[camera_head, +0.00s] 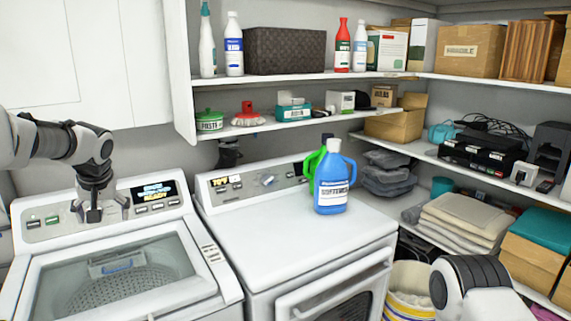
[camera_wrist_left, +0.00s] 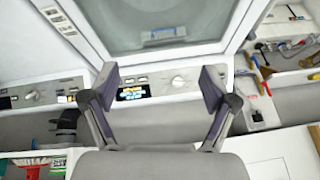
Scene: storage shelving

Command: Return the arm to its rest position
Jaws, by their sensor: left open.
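My left arm comes in from the left in the head view, with its gripper (camera_head: 94,214) pointing down in front of the left washer's control panel (camera_head: 155,196). In the left wrist view the left gripper (camera_wrist_left: 160,80) has its two fingers spread apart with nothing between them. The washer's panel and glass lid (camera_wrist_left: 165,25) show beyond the fingers. Part of my right arm (camera_head: 470,288) shows at the lower right of the head view; its gripper is out of frame.
A blue bottle (camera_head: 331,182) and a green one (camera_head: 312,162) stand on the right-hand machine (camera_head: 290,236). Shelves (camera_head: 300,77) with bottles and boxes run behind and along the right. A white cabinet (camera_head: 85,60) hangs above my left arm.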

